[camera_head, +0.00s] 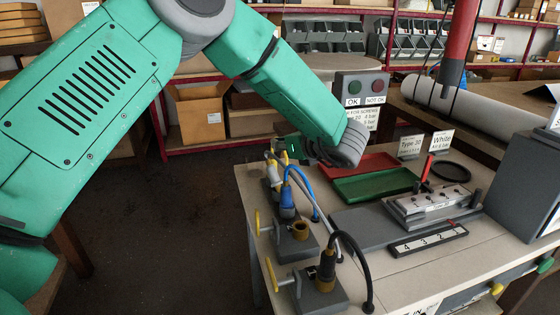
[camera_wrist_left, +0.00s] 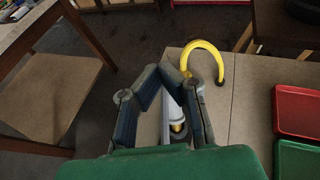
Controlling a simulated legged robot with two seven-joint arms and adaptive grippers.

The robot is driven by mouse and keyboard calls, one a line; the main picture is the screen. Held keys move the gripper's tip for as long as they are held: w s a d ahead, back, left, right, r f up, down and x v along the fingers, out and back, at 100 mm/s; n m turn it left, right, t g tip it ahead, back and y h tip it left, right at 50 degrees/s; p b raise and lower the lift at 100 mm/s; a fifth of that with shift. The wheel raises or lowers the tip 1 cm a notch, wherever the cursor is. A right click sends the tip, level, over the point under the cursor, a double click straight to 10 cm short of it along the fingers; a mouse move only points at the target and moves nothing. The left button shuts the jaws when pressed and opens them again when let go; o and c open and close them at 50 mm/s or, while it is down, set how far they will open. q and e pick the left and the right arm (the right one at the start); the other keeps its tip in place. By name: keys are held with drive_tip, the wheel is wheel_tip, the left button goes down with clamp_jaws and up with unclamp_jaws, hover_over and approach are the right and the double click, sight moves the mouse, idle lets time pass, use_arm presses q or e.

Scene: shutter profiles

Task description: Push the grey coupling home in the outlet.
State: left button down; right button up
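The grey coupling (camera_head: 274,175) appears as a pale body with yellow parts at the far end of the outlet row, in the head view. How deep it sits in its outlet I cannot tell. My left gripper (camera_head: 288,152) is just above it, its fingertips mostly hidden in that view. In the left wrist view its fingers (camera_wrist_left: 161,72) converge to nearly touching tips, with no clear object between them. A yellow hose (camera_wrist_left: 207,46) arches beside the right finger. Pale and brass-coloured parts (camera_wrist_left: 177,128) show below through the finger gap. My right gripper is out of view.
A blue coupling (camera_head: 287,207), a bare brass outlet (camera_head: 300,230) and a black coupling (camera_head: 327,265) stand nearer along the bench edge. Green (camera_head: 375,186) and red (camera_head: 358,165) trays and a signal box (camera_head: 361,88) are to the right.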

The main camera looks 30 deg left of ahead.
use_arm(q)
drive_tip(key=r, duration=0.2)
drive_tip(key=shift+w+d+r, duration=0.1)
drive_tip(key=shift+d+r, duration=0.1)
drive_tip(key=shift+r, duration=0.2)
drive_tip(key=shift+c, duration=2.3)
unclamp_jaws()
drive_tip(key=shift+a, duration=0.15)
